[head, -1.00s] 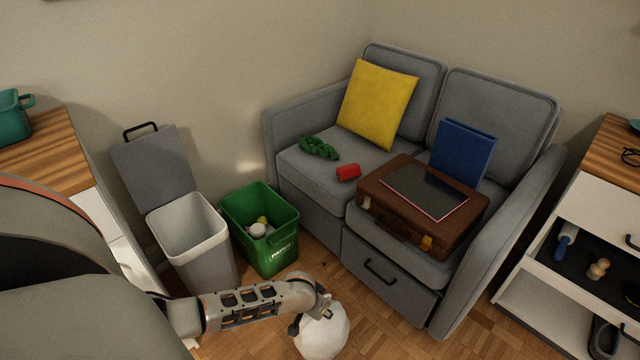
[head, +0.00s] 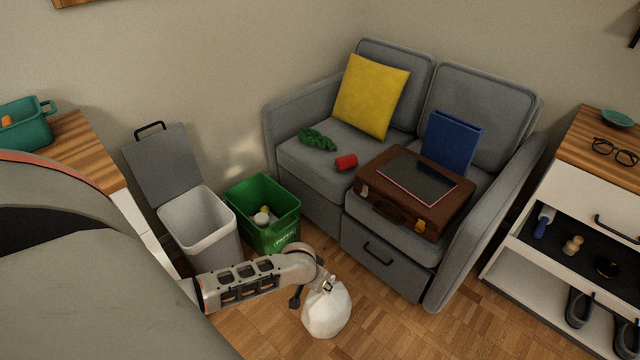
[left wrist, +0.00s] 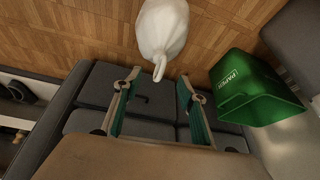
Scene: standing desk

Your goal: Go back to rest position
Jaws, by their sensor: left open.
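My left arm comes in from the left in the head view, and its gripper (head: 312,288) is beside the top of a white tied bag (head: 327,310). The bag appears to stand upright on the wooden floor. In the left wrist view my left gripper (left wrist: 155,82) has its two fingers spread wide apart. The bag (left wrist: 163,28) lies beyond them, and its twisted top points into the gap between the fingertips. The fingers do not press on it. My right gripper is in neither view.
A grey open-lidded bin (head: 197,222) and a green recycling box (head: 264,212) stand left of the grey sofa (head: 310,190). The sofa holds a brown briefcase (head: 440,215) and a yellow cushion (head: 370,97). A shelf unit (head: 560,180) stands right. Floor is clear front right.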

